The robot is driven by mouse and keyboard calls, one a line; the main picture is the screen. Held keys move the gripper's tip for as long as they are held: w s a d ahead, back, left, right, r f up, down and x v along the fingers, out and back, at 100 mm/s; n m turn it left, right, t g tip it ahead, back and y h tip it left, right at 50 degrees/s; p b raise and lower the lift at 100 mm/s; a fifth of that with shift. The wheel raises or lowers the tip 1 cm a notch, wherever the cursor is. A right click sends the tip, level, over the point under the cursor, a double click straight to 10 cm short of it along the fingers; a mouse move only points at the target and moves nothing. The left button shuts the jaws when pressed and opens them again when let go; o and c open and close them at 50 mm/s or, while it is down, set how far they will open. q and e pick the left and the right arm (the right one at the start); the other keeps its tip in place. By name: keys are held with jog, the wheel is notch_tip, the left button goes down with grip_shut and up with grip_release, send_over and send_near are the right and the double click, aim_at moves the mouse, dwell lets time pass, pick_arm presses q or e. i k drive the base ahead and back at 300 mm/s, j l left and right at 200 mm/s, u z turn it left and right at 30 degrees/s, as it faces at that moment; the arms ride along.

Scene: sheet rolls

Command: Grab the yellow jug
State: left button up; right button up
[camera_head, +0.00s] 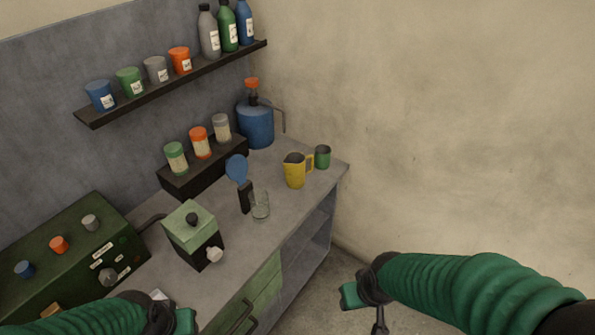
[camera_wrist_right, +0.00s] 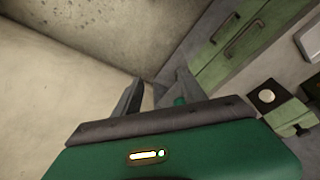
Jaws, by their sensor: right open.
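The yellow jug (camera_head: 295,171) stands upright near the right end of the grey counter (camera_head: 240,262), with its handle toward the right. My right gripper (camera_wrist_right: 158,97) is open with nothing between its fingers in the wrist view. In the head view my right arm's wrist is low, out past the counter's front edge and apart from the jug; its fingers are mostly hidden. My left gripper (camera_head: 180,321) is at the bottom left edge of the head view, partly cut off, and its fingers cannot be made out. The jug is not visible in the wrist view.
A green cup (camera_head: 322,157) stands close right of the jug. A clear glass (camera_head: 261,207) and a blue-headed device (camera_head: 238,175) stand to its left. A blue container (camera_head: 256,125) is behind. A shelf (camera_head: 175,82) hangs above. Open floor lies right of the counter.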

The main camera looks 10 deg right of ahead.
aim_at(294, 165)
jog(key=i+l+u, duration=0.15)
jog(key=l, duration=0.2)
jog(key=i+l+u, duration=0.15)
jog(key=l, duration=0.2)
jog(key=i+l+u, duration=0.2)
jog(key=l, duration=0.2)
jog(key=i+l+u, duration=0.15)
jog(key=l, duration=0.25)
jog(key=l+u, duration=0.15)
jog(key=l, duration=0.25)
